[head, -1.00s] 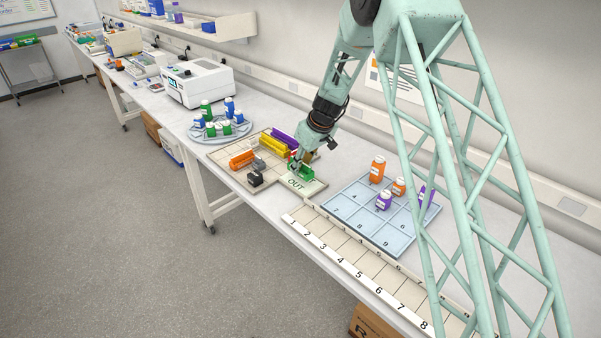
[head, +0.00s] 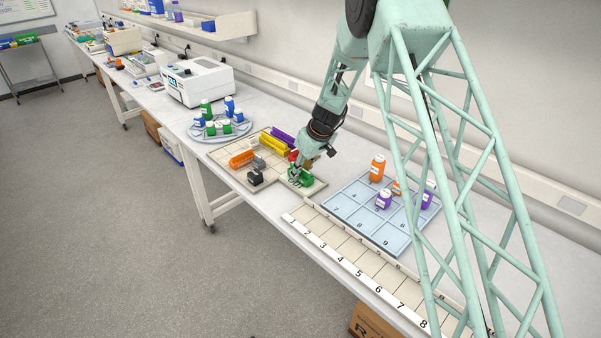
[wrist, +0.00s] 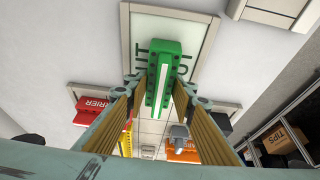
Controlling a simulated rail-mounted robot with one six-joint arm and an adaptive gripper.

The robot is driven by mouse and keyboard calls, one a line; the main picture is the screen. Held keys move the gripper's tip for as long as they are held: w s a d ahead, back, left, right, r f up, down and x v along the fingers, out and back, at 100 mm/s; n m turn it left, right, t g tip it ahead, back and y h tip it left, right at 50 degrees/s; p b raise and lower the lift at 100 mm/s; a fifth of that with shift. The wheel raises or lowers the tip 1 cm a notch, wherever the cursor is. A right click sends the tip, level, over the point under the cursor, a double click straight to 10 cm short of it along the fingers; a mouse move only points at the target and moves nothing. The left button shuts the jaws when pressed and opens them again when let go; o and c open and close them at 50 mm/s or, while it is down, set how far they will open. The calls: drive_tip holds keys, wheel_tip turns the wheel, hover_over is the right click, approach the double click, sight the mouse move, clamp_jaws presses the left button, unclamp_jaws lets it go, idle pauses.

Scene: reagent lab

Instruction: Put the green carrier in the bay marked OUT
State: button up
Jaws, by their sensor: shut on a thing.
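The green carrier (head: 307,181) is between the fingers of my gripper (head: 300,173), which is shut on it. In the wrist view the green carrier (wrist: 164,72) lies lengthwise between the fingertips of my gripper (wrist: 163,88). I cannot tell whether the carrier touches the bay floor.
The tray (head: 220,153) also holds an orange carrier (head: 242,159), a yellow carrier (head: 274,145), a purple carrier (head: 283,136), a red carrier (wrist: 92,104) and a black block (head: 255,178). A blue grid tray (head: 345,207) with bottles stands to the right. A numbered rack (head: 350,262) runs along the front.

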drive_tip(key=shift+f, duration=0.1)
idle(0.3)
drive_tip(key=o, duration=0.9)
drive_tip(key=shift+r, duration=0.25)
drive_tip(key=shift+v, duration=5.85)
drive_tip(key=shift+d, duration=0.1)
